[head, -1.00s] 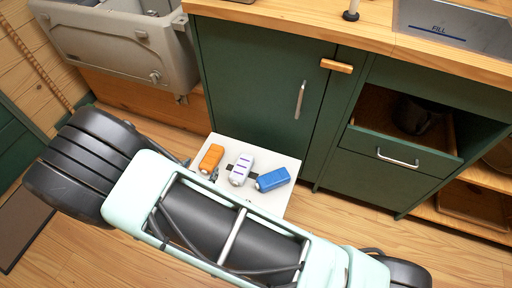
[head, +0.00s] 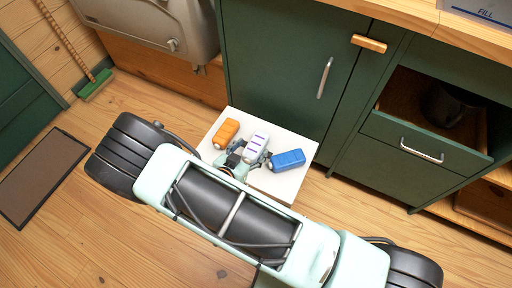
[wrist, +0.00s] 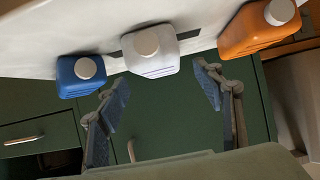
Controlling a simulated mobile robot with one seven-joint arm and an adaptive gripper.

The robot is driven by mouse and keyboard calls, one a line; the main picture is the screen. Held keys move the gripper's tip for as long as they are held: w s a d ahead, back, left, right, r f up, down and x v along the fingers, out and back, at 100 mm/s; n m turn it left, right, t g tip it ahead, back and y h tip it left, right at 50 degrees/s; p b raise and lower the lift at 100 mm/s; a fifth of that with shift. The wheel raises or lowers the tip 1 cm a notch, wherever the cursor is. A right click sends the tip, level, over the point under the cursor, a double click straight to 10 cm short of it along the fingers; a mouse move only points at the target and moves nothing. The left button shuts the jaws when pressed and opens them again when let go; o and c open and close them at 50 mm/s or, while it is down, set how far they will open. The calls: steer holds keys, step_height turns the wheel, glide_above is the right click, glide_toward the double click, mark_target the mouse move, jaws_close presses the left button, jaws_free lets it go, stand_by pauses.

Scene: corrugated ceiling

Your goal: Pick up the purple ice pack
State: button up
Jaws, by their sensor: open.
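The ice pack with purple stripes on a white body (head: 256,146) lies on a small white table (head: 288,186), between an orange pack (head: 226,133) and a blue pack (head: 287,160). In the wrist view its white, capped end (wrist: 150,52) faces me, with the blue pack (wrist: 82,74) to its left and the orange pack (wrist: 258,28) to its right. My gripper (head: 238,158) is open at the table, close to the striped pack. In the wrist view the fingers of my gripper (wrist: 163,90) are spread, with nothing between them; the white pack lies just beyond the gap.
A green cabinet (head: 280,70) stands behind the table, with an open drawer (head: 425,145) to the right. A grey bin (head: 150,25) is at upper left. A brown mat (head: 42,175) lies on the wooden floor, and the floor at lower left is clear.

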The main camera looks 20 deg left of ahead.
mark_target(255, 147)
steer(key=shift+x, duration=1.45)
steer(key=shift+r, duration=0.1)
steer(key=c, duration=1.5)
steer(key=shift+o, duration=0.2)
